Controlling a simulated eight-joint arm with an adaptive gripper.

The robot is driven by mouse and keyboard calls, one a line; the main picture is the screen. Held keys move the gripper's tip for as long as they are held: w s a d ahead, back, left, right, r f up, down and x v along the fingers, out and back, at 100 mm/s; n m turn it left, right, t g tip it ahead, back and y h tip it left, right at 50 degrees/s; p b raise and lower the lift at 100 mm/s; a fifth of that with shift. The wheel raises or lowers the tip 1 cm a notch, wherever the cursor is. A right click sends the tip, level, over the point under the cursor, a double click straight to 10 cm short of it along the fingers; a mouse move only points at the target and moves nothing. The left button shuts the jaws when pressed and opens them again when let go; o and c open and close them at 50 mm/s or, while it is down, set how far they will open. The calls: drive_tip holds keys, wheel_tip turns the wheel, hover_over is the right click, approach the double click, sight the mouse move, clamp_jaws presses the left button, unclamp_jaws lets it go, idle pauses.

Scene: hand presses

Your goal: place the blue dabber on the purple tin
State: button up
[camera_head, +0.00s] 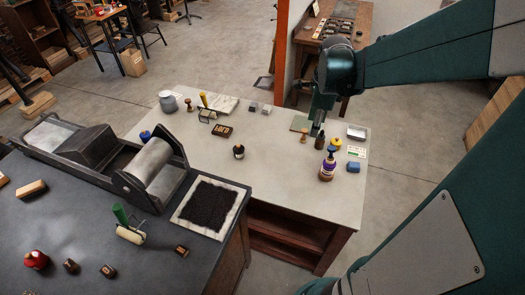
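A small rounded blue thing (145,136), which looks like the blue dabber, shows beside the press's far edge; the press partly hides it.
A dark bottle (320,141), wooden stamp (303,136), yellow dabber-like thing (337,143) and blue block (353,166) stand close by. A black-topped piece (238,152) stands mid-table. The light table's front centre is clear.

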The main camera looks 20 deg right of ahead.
drive_tip(key=s+a+r+n+t, duration=0.1)
drive_tip(key=s+a+r+n, duration=0.1)
drive_tip(key=a+n, duration=0.6)
drive_tip(key=s+a+r+n+t, duration=0.2)
drive_tip(key=s+a+n, duration=0.3)
drive_tip(key=a+n, duration=0.4)
drive_tip(key=s+a+r+n+t+y, duration=0.1)
drive_tip(key=s+a+r+n+t, duration=0.1)
drive_tip(key=a+n, duration=0.6)
drive_tip(key=shift+s+a+r+n, duration=0.25)
drive_tip(key=shift+s+r+n, duration=0.25)
drive_tip(key=shift+s+r, duration=0.6)
